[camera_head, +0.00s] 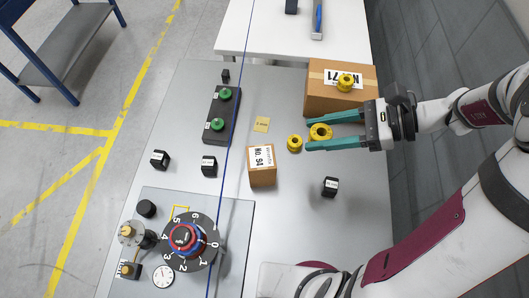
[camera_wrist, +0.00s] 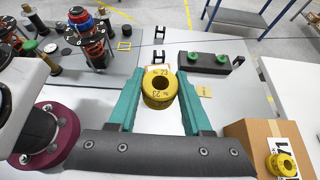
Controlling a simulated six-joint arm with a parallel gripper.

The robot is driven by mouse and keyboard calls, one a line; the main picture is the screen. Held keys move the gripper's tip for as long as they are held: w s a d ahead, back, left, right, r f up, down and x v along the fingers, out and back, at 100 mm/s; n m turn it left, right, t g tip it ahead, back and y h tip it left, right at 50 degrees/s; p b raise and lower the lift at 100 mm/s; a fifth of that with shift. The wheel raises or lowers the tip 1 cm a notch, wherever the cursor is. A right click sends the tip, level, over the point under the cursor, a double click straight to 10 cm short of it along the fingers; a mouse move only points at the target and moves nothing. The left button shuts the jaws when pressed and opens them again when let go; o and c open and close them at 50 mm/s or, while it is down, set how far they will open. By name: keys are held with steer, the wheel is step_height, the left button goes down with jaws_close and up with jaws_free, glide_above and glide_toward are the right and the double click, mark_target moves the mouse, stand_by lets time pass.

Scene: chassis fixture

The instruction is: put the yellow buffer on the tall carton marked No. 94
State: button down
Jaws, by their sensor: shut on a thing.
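My gripper (camera_head: 308,134) has teal fingers and is shut on a yellow buffer (camera_head: 320,132), a ring with a central hole. In the wrist view this buffer (camera_wrist: 159,90) sits between the fingers (camera_wrist: 160,85), with 23 on it. I cannot tell its height above the table. The brown carton marked No. 94 (camera_head: 262,179) stands left of and below the fingertips in the head view, apart from them. No buffer shows on it. In the wrist view it is mostly hidden behind the held buffer.
A dark block with green knobs (camera_head: 221,115), small black blocks (camera_head: 330,187) and a numbered dial (camera_head: 190,241) stand around the grey table.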

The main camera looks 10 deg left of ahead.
glide_above(261, 157)
steer(key=f, duration=0.6)
steer(key=shift+d+f, duration=0.2)
steer(key=shift+d, duration=0.05)
steer(key=shift+a+f, duration=0.15)
steer(key=shift+f, duration=0.95)
steer(key=shift+a+f, duration=0.1)
steer(key=shift+f, duration=1)
steer(key=shift+f, duration=0.1)
steer(key=shift+c, duration=1.7)
jaws_free()
